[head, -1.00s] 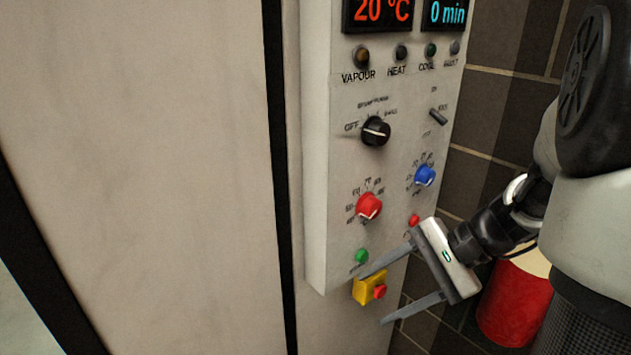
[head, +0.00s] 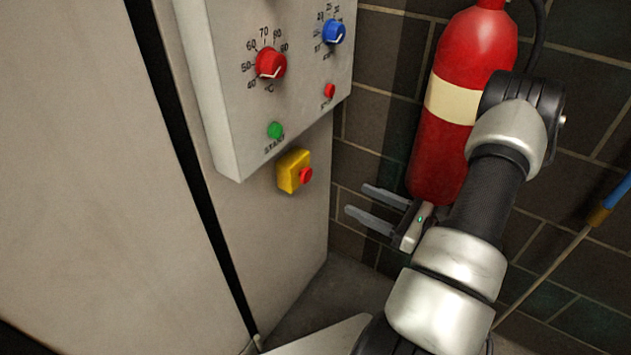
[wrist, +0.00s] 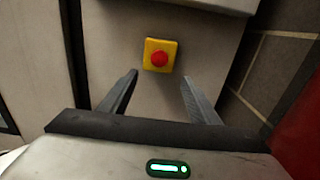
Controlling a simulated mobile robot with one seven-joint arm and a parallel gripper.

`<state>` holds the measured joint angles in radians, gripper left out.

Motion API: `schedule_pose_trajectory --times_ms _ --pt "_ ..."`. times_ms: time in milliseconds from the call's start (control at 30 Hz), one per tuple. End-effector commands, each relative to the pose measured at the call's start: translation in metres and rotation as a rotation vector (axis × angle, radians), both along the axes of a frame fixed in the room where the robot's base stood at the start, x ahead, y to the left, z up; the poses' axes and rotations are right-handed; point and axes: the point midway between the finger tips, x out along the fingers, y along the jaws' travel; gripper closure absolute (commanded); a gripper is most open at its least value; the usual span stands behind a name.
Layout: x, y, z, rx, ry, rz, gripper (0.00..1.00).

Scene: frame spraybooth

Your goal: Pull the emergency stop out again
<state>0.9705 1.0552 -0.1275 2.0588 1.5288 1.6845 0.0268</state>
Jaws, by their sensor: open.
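The emergency stop is a red button (head: 306,175) on a yellow box (head: 289,172), fixed to the pale cabinet wall below the control panel. In the wrist view the red button (wrist: 159,59) sits on the yellow box (wrist: 148,46), ahead of and between the two fingers. My gripper (head: 368,204) is open and empty, to the right of the button and a little lower in the head view. It also shows in the wrist view (wrist: 158,84), its fingertips apart from the box. Whether the button is pressed in or out I cannot tell.
The control panel (head: 225,95) overhangs above the box, with a green button (head: 275,130), a small red button (head: 329,91), a red knob (head: 271,63) and a blue knob (head: 334,32). A red fire extinguisher (head: 436,155) stands against the tiled wall, close behind my gripper.

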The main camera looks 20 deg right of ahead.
Motion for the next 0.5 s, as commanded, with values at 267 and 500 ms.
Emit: schedule_pose_trajectory --times_ms 267,500 --pt "0.052 0.036 -0.001 -0.001 -0.001 0.007 0.44" --pt "0.093 0.064 -0.001 -0.001 0.000 0.007 0.44"
